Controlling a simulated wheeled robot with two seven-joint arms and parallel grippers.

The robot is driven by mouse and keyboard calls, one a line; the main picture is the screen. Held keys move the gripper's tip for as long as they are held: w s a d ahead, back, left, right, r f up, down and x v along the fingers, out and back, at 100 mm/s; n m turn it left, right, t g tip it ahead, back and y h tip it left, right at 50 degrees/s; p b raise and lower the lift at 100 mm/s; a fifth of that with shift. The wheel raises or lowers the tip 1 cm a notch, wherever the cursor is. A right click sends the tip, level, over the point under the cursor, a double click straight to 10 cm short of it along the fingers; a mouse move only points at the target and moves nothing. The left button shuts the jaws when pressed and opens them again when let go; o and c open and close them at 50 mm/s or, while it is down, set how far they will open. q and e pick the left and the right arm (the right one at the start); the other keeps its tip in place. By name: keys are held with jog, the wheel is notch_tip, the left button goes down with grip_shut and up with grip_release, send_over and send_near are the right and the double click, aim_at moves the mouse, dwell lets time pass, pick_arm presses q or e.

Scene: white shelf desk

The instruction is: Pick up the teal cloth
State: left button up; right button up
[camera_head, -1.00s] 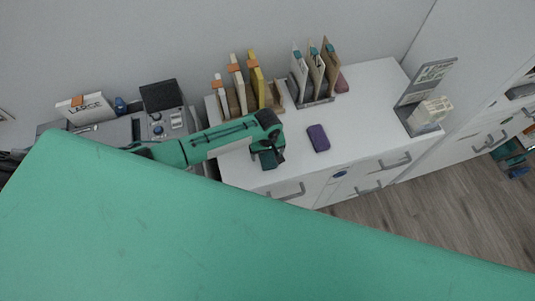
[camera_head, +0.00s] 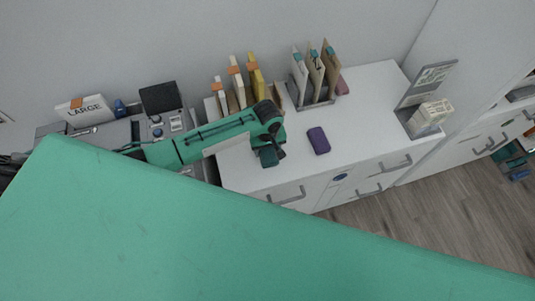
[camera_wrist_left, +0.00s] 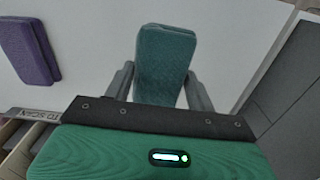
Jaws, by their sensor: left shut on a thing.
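The teal cloth (camera_wrist_left: 165,62) is a folded, rounded block between the two fingers of my left gripper (camera_wrist_left: 160,85) in the left wrist view. The gripper is shut on it. In the head view, the cloth (camera_head: 268,157) shows just below my left gripper (camera_head: 270,146), over the front left part of the white desk top (camera_head: 360,110). I cannot tell how far it is above the surface. My right gripper is not in view.
A purple folded cloth (camera_head: 318,140) lies on the desk to the right. File holders with folders (camera_head: 312,75) stand at the back. A grey stand with a pale box (camera_head: 430,115) is at the right end. A grey machine (camera_head: 160,122) is at the left.

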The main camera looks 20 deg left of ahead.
aim_at(267, 150)
pick_arm(q)
notch_tip(267, 150, up, 16)
jog(key=b, duration=0.2)
jog(key=shift+f, duration=0.25)
